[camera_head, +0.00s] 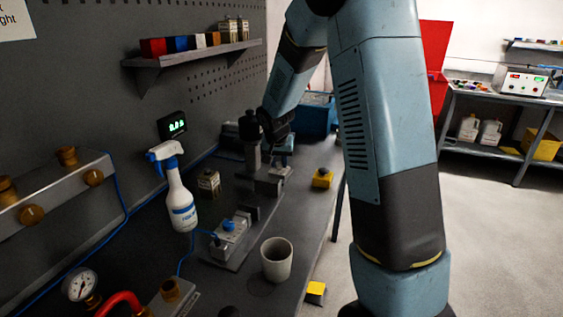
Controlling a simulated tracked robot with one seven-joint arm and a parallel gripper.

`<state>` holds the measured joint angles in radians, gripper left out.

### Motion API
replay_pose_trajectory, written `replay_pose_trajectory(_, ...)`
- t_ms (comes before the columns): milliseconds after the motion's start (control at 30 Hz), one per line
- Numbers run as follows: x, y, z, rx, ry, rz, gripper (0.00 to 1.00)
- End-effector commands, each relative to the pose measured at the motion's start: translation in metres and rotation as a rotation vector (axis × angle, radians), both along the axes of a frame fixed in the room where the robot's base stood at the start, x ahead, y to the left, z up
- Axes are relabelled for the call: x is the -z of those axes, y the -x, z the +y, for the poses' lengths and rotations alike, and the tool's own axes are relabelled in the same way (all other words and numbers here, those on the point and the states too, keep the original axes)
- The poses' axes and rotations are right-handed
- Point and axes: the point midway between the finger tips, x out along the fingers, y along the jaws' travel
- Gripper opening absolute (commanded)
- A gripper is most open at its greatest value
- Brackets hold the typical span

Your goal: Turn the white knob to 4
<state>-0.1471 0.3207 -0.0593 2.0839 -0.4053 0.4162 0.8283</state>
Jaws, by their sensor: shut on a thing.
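My gripper (281,158) is small and dark at the end of my arm, low over the far part of the bench, beside a grey post with a black top (249,122). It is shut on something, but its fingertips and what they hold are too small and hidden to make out. I cannot pick out a white knob or its number marks; that area is partly covered by my wrist. A grey box with a blue knob (229,226) sits nearer on the bench, apart from my gripper.
A white spray bottle (181,205), a grey cup (277,262) and a yellow block (322,178) stand on the dark bench. A shelf (190,53) juts from the pegboard above. Brass fittings (93,177) and a gauge (80,285) are at left. Open floor lies at right.

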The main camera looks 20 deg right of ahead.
Motion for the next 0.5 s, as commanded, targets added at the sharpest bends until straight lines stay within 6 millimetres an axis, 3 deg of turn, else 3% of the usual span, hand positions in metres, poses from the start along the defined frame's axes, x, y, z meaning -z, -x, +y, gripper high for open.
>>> replay_pose_trajectory(500, 0.0020, 0.0025, -0.0024, -0.205, 0.000, 0.007, 0.00)
